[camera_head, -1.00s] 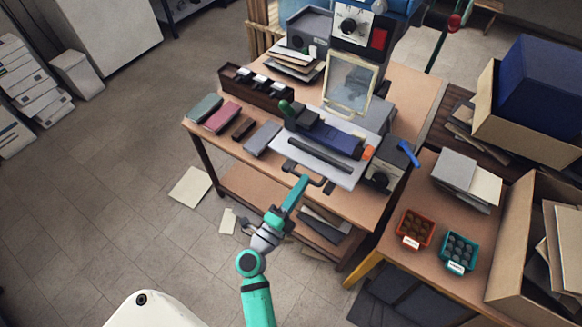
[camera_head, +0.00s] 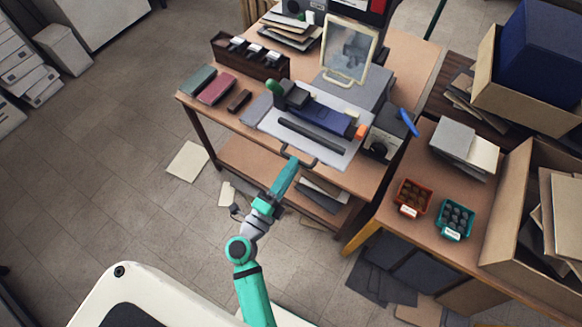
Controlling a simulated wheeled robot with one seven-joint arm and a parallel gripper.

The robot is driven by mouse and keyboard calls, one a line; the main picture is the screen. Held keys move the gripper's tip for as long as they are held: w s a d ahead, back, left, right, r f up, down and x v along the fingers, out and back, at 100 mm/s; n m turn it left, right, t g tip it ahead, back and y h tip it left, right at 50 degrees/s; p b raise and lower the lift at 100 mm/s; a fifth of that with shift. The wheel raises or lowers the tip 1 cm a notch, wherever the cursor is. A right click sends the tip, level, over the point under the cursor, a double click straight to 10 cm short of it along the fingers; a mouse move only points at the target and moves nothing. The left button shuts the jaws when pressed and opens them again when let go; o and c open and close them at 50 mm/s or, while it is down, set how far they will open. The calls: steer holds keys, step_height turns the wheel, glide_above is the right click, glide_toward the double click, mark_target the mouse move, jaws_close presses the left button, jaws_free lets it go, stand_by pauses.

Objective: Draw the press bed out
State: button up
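The press bed (camera_head: 340,151) is a light grey plate on the wooden table, with a dark bar, a blue roller-like part and orange and green ends on it. Its front edge lies close to the table's front edge. A dark handle (camera_head: 308,161) sticks out at that edge. My teal gripper (camera_head: 294,160) is at the left part of the handle; its fingers are too small to tell if they are closed around it. A grey press base (camera_head: 365,94) shows behind the bed, below a cream-framed screen (camera_head: 349,50).
A grey pad (camera_head: 256,108) lies against the bed's left side. A side table at right holds red (camera_head: 411,197) and teal (camera_head: 455,219) trays and boxes. The floor at left is mostly open.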

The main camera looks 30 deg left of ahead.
steer(key=d+v, duration=0.1)
steer(key=v, duration=0.9)
steer(key=shift+s+a, duration=0.4)
steer(key=shift+a, duration=0.1)
steer(key=shift+f, duration=0.1)
steer(key=s+d+r+n+y, duration=0.1)
steer(key=s+d+r+n, duration=0.1)
steer(key=d+n, duration=0.3)
steer(key=s+d+r+n+y, duration=0.2)
steer(key=s+d+n, duration=0.1)
steer(key=d+n, duration=0.25)
steer(key=s+d+f+n+g+h, duration=0.1)
steer(key=s+d+n+g, duration=0.3)
steer(key=s+d+n, duration=0.4)
steer(key=shift+d+f+g, duration=0.25)
steer(key=shift+f+g, duration=0.15)
steer(key=shift+f, duration=0.4)
steer(key=shift+w+n, duration=0.15)
steer(key=shift+n, duration=0.1)
